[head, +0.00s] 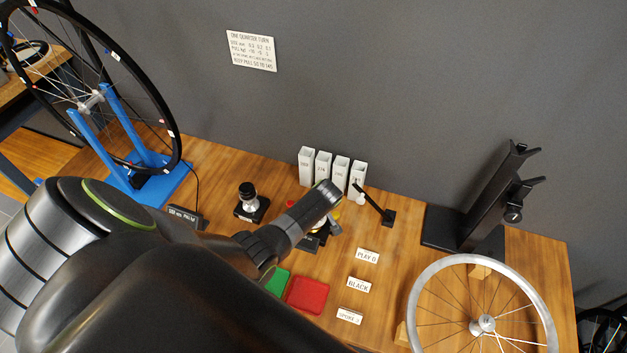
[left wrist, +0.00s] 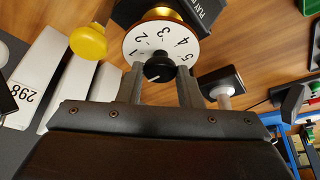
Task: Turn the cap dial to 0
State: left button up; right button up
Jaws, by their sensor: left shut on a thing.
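The cap dial is a white disc (left wrist: 160,40) with black numbers around its rim, seen near the top middle of the left wrist view. A round black knob (left wrist: 158,68) sits at its centre, with a small pale mark on its near edge. My left gripper (left wrist: 160,72) has one finger on each side of the knob and is shut on it. The 1 to 5 are partly readable; I cannot see the 0, as the near rim is covered by the gripper. My right gripper is out of view.
White numbered boxes (head: 323,165) stand behind the dial against the wall. A yellow knob (left wrist: 88,42) is close at left, and a small white-topped post (left wrist: 224,96) at right. Red (head: 306,294) and green trays, label cards and a silver wheel (head: 419,290) occupy the front.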

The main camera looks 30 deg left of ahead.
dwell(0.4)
pick_arm(q)
jog(key=o, duration=1)
jog(key=shift+d+r, duration=0.15)
jog(key=shift+r, duration=0.25)
jog(key=p+v, duration=0.1)
jog(key=v, duration=1.5)
jog(key=shift+r+p, duration=0.35)
jog(key=shift+s, duration=0.1)
